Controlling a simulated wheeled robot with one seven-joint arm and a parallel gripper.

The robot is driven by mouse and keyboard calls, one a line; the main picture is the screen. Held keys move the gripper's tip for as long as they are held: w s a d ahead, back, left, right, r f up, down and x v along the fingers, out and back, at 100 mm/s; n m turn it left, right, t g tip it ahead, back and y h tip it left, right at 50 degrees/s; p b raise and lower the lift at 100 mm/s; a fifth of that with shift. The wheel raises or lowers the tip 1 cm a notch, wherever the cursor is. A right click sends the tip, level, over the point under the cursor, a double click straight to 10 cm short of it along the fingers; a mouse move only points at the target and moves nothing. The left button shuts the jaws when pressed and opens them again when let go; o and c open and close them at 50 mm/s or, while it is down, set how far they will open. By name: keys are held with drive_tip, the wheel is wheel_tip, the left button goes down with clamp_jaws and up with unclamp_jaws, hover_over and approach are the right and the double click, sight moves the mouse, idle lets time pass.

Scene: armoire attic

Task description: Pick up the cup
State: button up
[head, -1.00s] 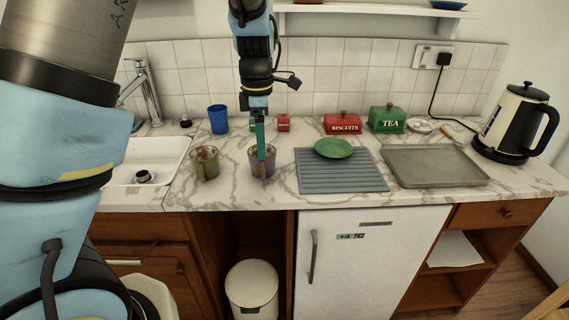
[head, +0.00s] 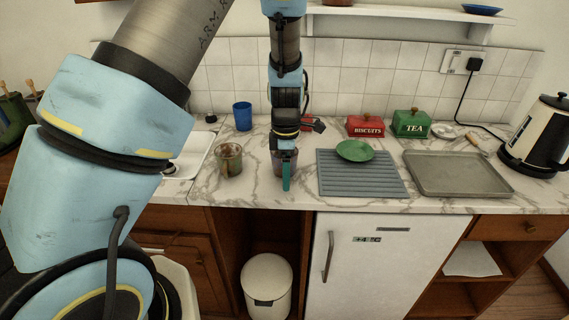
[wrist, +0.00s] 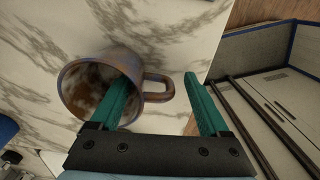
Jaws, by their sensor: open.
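A brown-purple mug (head: 276,165) stands on the marble counter near its front edge, partly hidden behind my gripper (head: 286,178). In the wrist view the mug (wrist: 68,88) shows its open mouth, with its handle pointing right. My gripper (wrist: 157,80) is open. Its left finger overlaps the mouth, and its right finger lies beyond the handle. I cannot tell how deep the left finger is or whether it touches. A second, greenish-brown mug (head: 228,163) stands to the left. A blue cup (head: 243,116) stands farther back.
A grey ridged mat (head: 350,185) with a green dish (head: 355,151) lies to the right, then a metal tray (head: 460,178) and a kettle (head: 538,135). Red (head: 365,127) and green (head: 411,125) tins stand behind. The sink (head: 190,160) is left.

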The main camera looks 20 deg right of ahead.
drive_tip(key=shift+c, duration=0.2)
clamp_jaws()
idle(0.3)
